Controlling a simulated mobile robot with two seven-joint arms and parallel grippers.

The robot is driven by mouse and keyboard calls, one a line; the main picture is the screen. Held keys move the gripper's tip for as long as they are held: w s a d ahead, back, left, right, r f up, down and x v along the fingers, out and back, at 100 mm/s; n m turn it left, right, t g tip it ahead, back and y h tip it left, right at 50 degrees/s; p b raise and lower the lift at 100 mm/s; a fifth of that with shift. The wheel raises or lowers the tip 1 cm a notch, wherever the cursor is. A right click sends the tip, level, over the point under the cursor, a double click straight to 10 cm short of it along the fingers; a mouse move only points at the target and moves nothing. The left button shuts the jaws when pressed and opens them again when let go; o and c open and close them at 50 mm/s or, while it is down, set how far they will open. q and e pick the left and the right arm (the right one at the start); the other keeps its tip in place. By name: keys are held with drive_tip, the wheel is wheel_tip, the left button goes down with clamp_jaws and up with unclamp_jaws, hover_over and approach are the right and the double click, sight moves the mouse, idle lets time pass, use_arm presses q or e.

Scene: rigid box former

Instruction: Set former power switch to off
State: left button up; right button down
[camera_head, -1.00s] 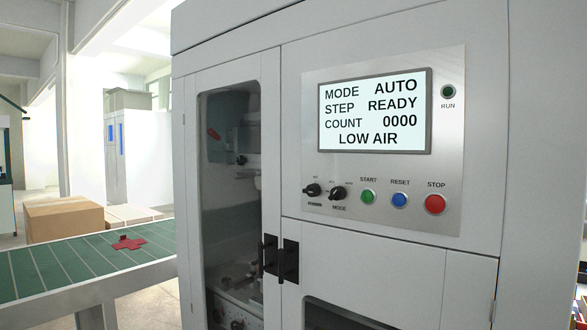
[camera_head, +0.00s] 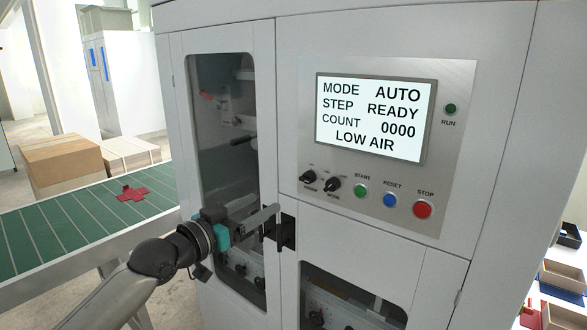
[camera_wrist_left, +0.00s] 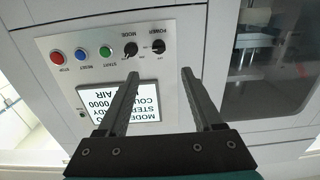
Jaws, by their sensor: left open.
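The power switch (camera_head: 308,177) is a small black rotary knob at the lower left of the former's control panel (camera_head: 455,85). The mode knob (camera_head: 332,184) sits just right of it. I cannot read the power knob's setting. My left gripper (camera_head: 270,212) is open and empty, below and left of the power knob, in front of the cabinet. In the left wrist view, where the panel is upside down, the power switch (camera_wrist_left: 158,46) shows beyond the gap between the open fingers (camera_wrist_left: 160,74), apart from them. My right gripper is out of view.
Start (camera_head: 360,191), reset (camera_head: 390,200) and stop (camera_head: 423,209) buttons line the panel right of the knobs. Black door handles (camera_head: 286,232) stick out near my left gripper. The screen (camera_head: 374,118) reads AUTO, READY, LOW AIR. A green conveyor (camera_head: 60,235) stands left.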

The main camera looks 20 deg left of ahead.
sight(304, 179)
use_arm(q)
drive_tip(key=x, duration=1.5)
drive_tip(key=shift+d+r, duration=0.1)
drive_tip(key=shift+r, duration=0.1)
drive_tip(key=shift+c, duration=0.2)
clamp_jaws()
